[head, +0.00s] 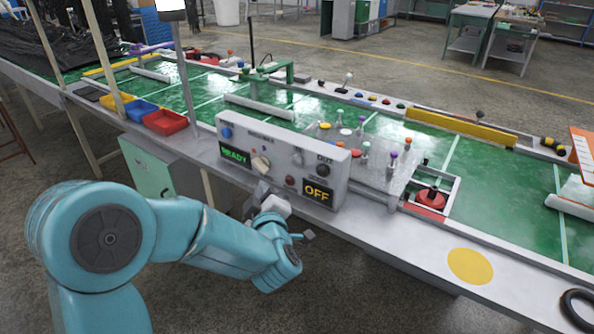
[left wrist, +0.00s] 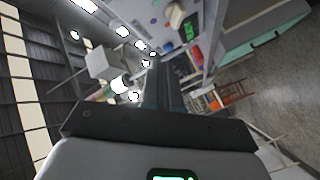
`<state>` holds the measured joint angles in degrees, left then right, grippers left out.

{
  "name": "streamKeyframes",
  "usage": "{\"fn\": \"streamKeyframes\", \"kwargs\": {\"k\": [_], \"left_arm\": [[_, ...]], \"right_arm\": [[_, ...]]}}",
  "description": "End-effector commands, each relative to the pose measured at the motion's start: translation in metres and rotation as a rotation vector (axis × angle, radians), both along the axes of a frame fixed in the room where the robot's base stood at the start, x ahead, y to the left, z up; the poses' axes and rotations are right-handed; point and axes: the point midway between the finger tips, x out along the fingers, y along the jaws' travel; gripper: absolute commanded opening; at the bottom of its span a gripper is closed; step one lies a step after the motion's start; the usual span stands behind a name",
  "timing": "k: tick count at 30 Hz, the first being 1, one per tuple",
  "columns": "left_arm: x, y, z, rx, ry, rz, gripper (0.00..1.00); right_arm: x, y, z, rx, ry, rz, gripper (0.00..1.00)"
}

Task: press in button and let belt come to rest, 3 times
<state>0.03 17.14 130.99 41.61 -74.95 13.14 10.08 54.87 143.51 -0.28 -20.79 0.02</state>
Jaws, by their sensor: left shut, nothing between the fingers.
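A grey control box (head: 280,158) stands on the near edge of the green belt (head: 210,95). Its front has a blue button (head: 226,133), a pale knob (head: 260,163), a small red button (head: 290,181) and a dark button (head: 323,171). A green display reads READY and a yellow one (head: 317,193) reads OFF. My left gripper (head: 262,190) is shut and empty, just in front of the box below the knob; I cannot tell if it touches. In the left wrist view its dark fingers (left wrist: 166,85) point toward the box's panel (left wrist: 207,22). My right gripper is out of view.
Yellow, blue and red bins (head: 165,122) sit left of the box beside a grey post. A red mushroom button (head: 431,198) is set in a frame to the right. A yellow disc (head: 470,266) marks the bench's near edge.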

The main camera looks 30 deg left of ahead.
Motion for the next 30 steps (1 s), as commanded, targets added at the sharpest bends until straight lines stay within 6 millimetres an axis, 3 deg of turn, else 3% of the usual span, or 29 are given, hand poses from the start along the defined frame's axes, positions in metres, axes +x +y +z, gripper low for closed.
{"fn": "streamKeyframes", "kwargs": {"k": [11, 23, 30], "left_arm": [[0.009, -0.002, 0.001, 0.000, 0.003, -0.001, 0.00], [0.064, -0.009, 0.002, -0.001, 0.004, -0.003, 0.00], [0.085, -0.011, 0.000, 0.000, 0.003, -0.002, 0.00]], "right_arm": [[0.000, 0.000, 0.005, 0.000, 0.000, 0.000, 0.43], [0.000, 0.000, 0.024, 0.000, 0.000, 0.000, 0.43], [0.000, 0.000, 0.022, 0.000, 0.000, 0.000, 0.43]]}}
